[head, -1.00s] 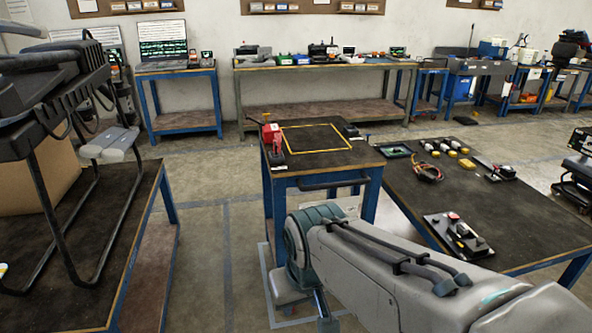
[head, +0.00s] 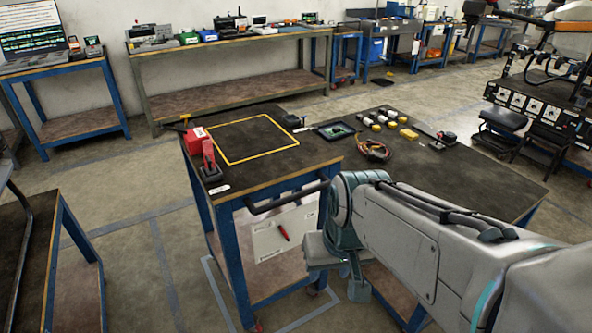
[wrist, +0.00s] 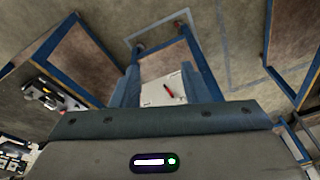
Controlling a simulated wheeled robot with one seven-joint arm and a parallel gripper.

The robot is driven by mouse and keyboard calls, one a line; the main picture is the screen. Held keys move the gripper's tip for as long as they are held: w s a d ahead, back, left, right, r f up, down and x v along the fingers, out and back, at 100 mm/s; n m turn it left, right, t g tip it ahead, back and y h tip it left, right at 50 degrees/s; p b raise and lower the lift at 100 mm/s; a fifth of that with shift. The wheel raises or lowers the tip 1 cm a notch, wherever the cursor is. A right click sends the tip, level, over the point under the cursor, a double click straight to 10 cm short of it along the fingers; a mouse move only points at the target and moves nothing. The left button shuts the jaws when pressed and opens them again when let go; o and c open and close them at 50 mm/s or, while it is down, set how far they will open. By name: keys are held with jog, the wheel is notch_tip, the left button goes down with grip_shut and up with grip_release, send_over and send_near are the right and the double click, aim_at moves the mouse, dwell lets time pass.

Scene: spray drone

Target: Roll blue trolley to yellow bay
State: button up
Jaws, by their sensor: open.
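The blue trolley (head: 231,264) stands in the middle of the head view. It has blue legs, a dark top with a yellow square outline, and a dark handle bar (head: 285,200) on its near side. My gripper (head: 340,280) is open, low beside the trolley's near right side and below the handle's height. No yellow bay on the floor is visible.
A dark-topped bench (head: 470,180) stands close on the trolley's right. Another bench (head: 55,265) is at the left. A long workbench (head: 225,48) lines the back wall. Blue-grey floor lines (head: 162,262) run left of the trolley, where the floor is open.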

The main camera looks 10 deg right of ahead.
jog(key=w+a+f+m+y+b, duration=0.25)
jog(key=w+f+y, duration=0.2)
jog(key=w, duration=0.25)
jog(key=w+a+f+m+y+b, duration=0.1)
jog(key=w+f+m+y+b, duration=0.15)
jog(key=w+y, duration=0.3)
jog(key=w+d+f+m+t+b, duration=0.45)
jog(key=w+d+t, duration=0.65)
jog(key=w, duration=0.4)
jog(key=w+a+f+g+p, duration=0.1)
jog(key=w+a+f, duration=0.2)
jog(key=w+a, duration=0.5)
jog(key=shift+w+m+p, duration=0.35)
jog(key=shift+w, duration=0.6)
grip_shut()
